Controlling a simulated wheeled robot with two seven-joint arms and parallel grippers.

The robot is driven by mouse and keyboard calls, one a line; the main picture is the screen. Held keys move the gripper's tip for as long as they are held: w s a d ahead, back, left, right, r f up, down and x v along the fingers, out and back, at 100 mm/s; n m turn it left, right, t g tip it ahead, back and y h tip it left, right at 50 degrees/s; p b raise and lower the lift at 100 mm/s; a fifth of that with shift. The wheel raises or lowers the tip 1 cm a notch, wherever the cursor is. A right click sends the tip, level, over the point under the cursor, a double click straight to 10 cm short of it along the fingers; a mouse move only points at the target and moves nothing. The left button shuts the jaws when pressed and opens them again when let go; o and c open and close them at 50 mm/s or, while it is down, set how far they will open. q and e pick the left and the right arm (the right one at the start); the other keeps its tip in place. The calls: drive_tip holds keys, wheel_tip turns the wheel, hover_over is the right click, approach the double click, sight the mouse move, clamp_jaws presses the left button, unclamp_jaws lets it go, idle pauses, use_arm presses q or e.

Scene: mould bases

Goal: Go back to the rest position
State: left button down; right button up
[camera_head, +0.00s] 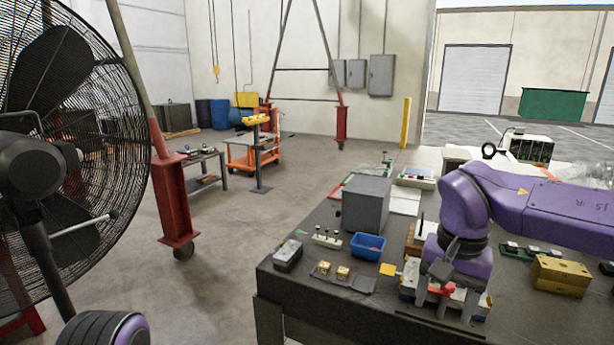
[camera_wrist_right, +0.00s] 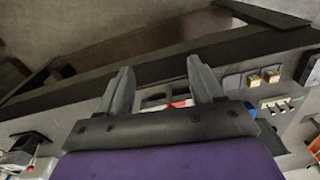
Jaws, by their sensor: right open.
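My right gripper (camera_head: 446,304) is over the front part of the dark workbench (camera_head: 283,270), its purple arm coming in from the right. In the right wrist view the gripper (camera_wrist_right: 162,88) has its two grey fingers well apart, with nothing held between them. A red and white item (camera_wrist_right: 180,103) shows beyond the gap, partly hidden by the fingers and gripper body. My left gripper is not in the head view; only a purple part of my left arm shows at the bottom left.
A grey box (camera_head: 366,204), a blue bin (camera_head: 368,247), a pinned block (camera_head: 327,239) and small brass pieces (camera_head: 343,272) stand left of the right gripper. A brass block (camera_head: 560,276) stands to its right. A large fan (camera_head: 75,110) stands left; open floor lies between.

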drive_tip(key=w+d+f+m+t+h, duration=0.3)
drive_tip(key=w+d+f+m+h, duration=0.1)
drive_tip(key=f+m, duration=0.15)
drive_tip(key=w+d+f+m+t+h, duration=0.2)
drive_tip(key=w+d+f+m+h, duration=0.15)
drive_tip(key=f, duration=0.25)
wheel_tip(320, 180, down, 12)
drive_tip(key=s+f+n+t+b, duration=0.1)
drive_tip(key=s+t+b, duration=0.1)
drive_tip(key=s+t, duration=0.1)
drive_tip(key=s+a+f+n+g+y, duration=0.15)
drive_tip(key=s+f+n+y, duration=0.25)
drive_tip(key=s+f, duration=0.9)
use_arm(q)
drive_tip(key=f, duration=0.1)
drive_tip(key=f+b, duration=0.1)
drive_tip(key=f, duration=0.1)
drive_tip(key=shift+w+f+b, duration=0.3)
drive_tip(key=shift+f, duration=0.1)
use_arm(e)
drive_tip(key=s+f+n+g, duration=0.1)
drive_tip(key=s+f, duration=0.3)
drive_tip(key=s, duration=0.4)
drive_tip(key=s+d+f+n+g, duration=0.1)
drive_tip(key=s+f+n+g, duration=0.1)
drive_tip(key=s+f, duration=0.3)
drive_tip(key=s, duration=0.3)
drive_tip(key=shift+d+f+n, duration=0.25)
drive_tip(key=shift+d+n, duration=0.05)
